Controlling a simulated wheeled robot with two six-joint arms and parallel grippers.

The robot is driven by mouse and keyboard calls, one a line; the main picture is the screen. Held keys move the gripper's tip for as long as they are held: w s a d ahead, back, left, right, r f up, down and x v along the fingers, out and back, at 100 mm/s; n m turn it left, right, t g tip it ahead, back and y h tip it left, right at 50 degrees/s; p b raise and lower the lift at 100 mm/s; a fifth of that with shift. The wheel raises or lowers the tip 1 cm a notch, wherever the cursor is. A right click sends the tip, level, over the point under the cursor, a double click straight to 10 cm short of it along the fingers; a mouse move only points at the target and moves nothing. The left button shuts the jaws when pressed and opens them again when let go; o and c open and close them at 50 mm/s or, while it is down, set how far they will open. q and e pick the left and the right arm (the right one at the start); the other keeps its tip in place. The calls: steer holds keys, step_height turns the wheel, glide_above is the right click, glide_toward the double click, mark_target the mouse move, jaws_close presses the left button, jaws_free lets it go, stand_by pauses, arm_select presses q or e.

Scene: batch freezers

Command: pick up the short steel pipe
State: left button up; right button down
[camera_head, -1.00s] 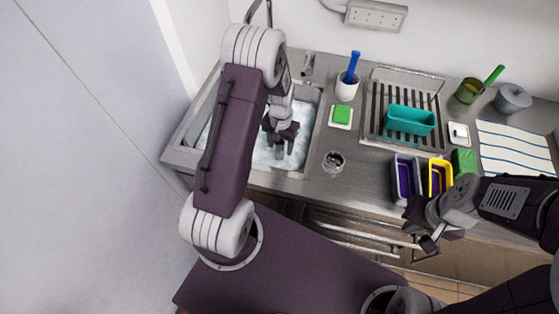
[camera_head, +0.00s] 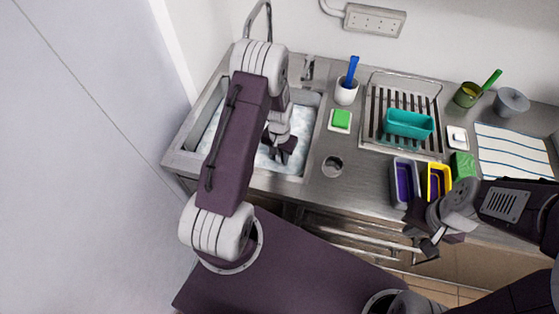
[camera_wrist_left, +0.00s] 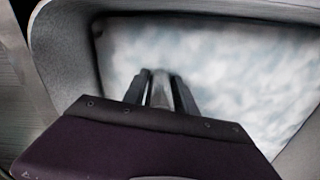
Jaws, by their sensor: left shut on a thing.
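My left gripper (camera_head: 280,152) reaches down into the sink (camera_head: 313,130) of cloudy, foamy water. In the left wrist view my left gripper (camera_wrist_left: 164,90) has its two dark fingers closed on a narrow grey upright piece, the short steel pipe (camera_wrist_left: 160,92). Its lower end is hidden by the water or the fingers. In the head view the pipe cannot be made out. My right gripper (camera_head: 430,244) hangs in front of the counter edge, away from the sink; its finger gap is not clear.
The sink wall (camera_wrist_left: 70,60) is close to the left gripper.

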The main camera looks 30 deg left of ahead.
arm_select(q)
step_height(320, 180, up, 10)
steer(key=shift+f, duration=0.1)
